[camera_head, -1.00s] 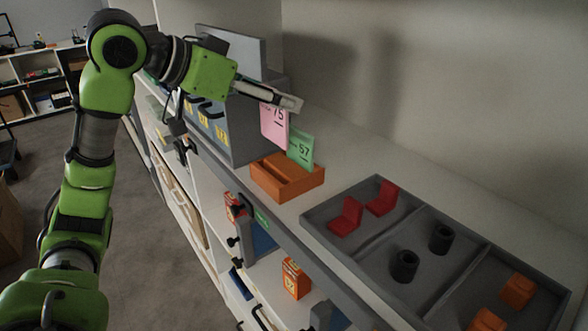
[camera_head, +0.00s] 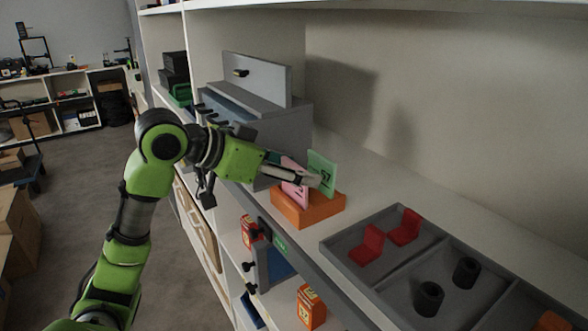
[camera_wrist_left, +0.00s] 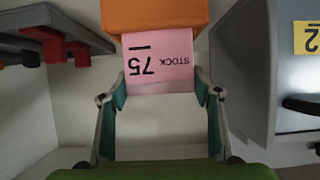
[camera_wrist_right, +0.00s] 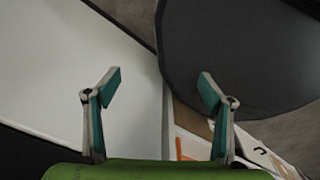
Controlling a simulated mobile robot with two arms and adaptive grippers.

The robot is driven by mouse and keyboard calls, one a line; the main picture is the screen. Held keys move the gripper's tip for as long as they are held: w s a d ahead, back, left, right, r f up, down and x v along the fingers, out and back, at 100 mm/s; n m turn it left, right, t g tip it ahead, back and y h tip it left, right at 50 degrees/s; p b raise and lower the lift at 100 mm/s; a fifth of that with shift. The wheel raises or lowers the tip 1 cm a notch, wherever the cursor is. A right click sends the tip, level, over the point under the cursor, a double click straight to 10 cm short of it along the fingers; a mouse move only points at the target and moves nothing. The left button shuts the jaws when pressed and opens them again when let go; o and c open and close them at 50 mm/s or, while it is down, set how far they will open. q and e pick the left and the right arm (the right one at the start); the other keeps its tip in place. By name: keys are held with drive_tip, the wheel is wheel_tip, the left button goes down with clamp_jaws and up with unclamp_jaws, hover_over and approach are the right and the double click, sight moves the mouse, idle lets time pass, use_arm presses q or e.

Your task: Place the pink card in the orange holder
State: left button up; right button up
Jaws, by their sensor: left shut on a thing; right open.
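The pink card (camera_head: 291,192) is marked "75" and sits in my left gripper (camera_head: 308,179), which is shut on it. In the left wrist view the pink card (camera_wrist_left: 158,62) lies between the fingers, with its far end meeting the orange holder (camera_wrist_left: 155,15). In the head view its lower end is at the orange holder (camera_head: 315,214); I cannot tell how deep it sits. A green card (camera_head: 321,172) marked "57" stands in the holder, just behind the pink one. My right gripper (camera_wrist_right: 158,88) is open and empty, seen only in its wrist view.
A grey drawer cabinet (camera_head: 270,135) stands left of the holder on the white shelf. A grey divided tray (camera_head: 345,247) with red pieces (camera_head: 405,227) and black cylinders (camera_head: 428,297) lies to the right. Behind the holder, the shelf is clear up to the wall.

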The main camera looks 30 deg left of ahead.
drive_tip(key=shift+d, duration=0.15)
use_arm(q)
drive_tip(key=o, duration=0.6)
drive_tip(key=shift+f, duration=0.15)
drive_tip(key=o, duration=0.4)
drive_tip(key=shift+o, duration=0.2)
use_arm(e)
drive_tip(key=shift+s+d+f, duration=0.1)
drive_tip(key=shift+s+d, duration=0.1)
drive_tip(key=shift+s, duration=0.1)
use_arm(q)
drive_tip(key=shift+r, duration=0.2)
drive_tip(key=b+v, duration=0.3)
drive_tip(key=v, duration=0.9)
use_arm(e)
drive_tip(key=shift+a+f, duration=0.15)
drive_tip(key=shift+f, duration=0.55)
drive_tip(key=shift+a+f, duration=0.15)
drive_tip(key=shift+f, duration=0.55)
